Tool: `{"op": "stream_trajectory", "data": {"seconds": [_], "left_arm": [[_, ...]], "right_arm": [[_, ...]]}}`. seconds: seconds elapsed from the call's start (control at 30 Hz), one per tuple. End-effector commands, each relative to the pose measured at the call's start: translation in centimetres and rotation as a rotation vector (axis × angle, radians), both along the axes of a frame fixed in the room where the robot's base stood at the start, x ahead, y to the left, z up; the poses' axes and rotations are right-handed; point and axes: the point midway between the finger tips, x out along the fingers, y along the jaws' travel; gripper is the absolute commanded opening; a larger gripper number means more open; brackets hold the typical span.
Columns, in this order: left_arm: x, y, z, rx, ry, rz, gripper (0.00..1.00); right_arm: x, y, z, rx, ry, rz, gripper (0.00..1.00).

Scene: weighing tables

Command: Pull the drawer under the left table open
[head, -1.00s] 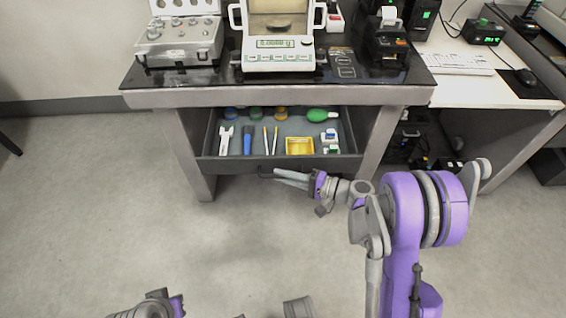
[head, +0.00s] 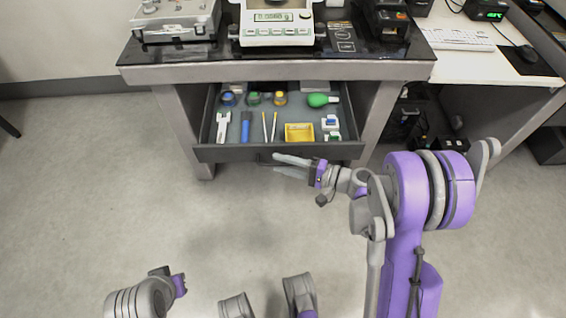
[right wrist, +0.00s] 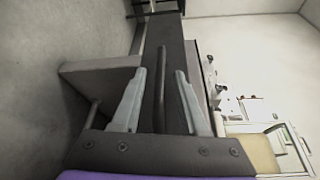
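The drawer (head: 232,153) under the left table (head: 300,72) is out, with its inside in plain view. Its dark bar handle (head: 263,164) runs along the front. My right gripper (head: 277,163) is at the handle, its fingers pointing left along the drawer front. In the right wrist view, the handle (right wrist: 160,95) lies between the two spread grey fingers (right wrist: 161,78), with gaps showing on both sides. I cannot tell whether a finger touches it from behind. My left gripper is not clearly in view; only parts of my arm show at the bottom.
The drawer holds a green bulb (head: 318,100), a yellow tray (head: 299,140), a blue tool (head: 246,127) and small jars. A balance (head: 276,38) stands on the table. A white desk (head: 470,66) is at the right. The floor in front is clear.

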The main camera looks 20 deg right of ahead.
Motion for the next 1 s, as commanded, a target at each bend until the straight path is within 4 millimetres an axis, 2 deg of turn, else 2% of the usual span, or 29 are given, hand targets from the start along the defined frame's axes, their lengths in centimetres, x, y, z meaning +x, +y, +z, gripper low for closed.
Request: {"op": "stream_trajectory", "data": {"seconds": [0.37,0.8,1.0], "left_arm": [[0.0,0.0,0.1,0.000,0.000,0.000,0.00],[-0.2,0.0,1.2,0.000,-0.003,0.000,0.00],[-0.2,0.0,1.4,0.000,-0.004,0.000,0.00]], "right_arm": [[-0.3,-0.5,0.0,0.000,0.000,-0.001,0.45],[-5.3,-6.9,0.8,-0.002,-0.001,-0.005,0.45],[-6.5,-8.3,0.9,0.000,0.000,-0.001,0.45]]}}
